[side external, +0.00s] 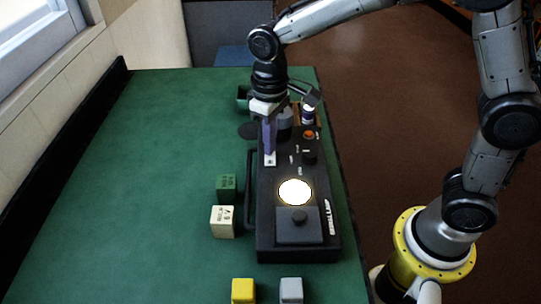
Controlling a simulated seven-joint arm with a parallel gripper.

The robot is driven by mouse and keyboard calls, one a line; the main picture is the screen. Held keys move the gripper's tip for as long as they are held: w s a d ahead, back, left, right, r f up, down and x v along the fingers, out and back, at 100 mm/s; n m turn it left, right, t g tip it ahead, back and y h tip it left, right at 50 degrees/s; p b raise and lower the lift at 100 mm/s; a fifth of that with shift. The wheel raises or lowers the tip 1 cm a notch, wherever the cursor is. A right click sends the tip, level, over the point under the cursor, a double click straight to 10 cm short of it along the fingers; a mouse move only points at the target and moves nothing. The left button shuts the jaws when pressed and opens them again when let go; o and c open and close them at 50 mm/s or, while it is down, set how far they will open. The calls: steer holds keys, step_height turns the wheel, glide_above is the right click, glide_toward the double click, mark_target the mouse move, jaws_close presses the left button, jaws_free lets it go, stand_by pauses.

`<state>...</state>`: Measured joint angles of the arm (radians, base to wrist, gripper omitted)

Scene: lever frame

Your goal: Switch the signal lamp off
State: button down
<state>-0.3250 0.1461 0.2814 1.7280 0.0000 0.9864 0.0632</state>
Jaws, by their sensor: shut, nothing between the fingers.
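The signal lamp (294,192) is a round disc glowing bright white on top of a long black control box (265,225). Nearer the camera on the box is a square dark plate with a dark round knob (299,215). An orange-red button (308,134) and a small dark knob (310,157) sit on the box's far right part. My gripper (269,150) points down over the box's far left part, shut and empty. Its tip is close to a small white plate (270,160); I cannot tell whether it touches. The gripper partly hides what is there.
A green block (227,187) and a cream block (222,221) stand left of the box. A yellow block (243,290) and a grey block (291,290) are at the near edge. Small containers crowd the box's far end. The green table (120,200) is clear at left.

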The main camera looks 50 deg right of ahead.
steer(key=shift+f, duration=0.25)
steer(key=shift+r, duration=3.55)
steer(key=shift+d, duration=0.1)
steer(key=s+d+r+m+t, duration=0.2)
steer(key=s+d+r+t, duration=0.2)
steer(key=s+d+r, duration=0.55)
steer(key=s+d+f+m+t, duration=0.1)
steer(key=s+d+f, duration=0.1)
steer(key=s+f, duration=0.5)
steer(key=s, duration=0.3)
steer(key=shift+s+d+t, duration=0.3)
steer(key=shift+s+d, duration=0.05)
steer(key=shift+s, duration=0.05)
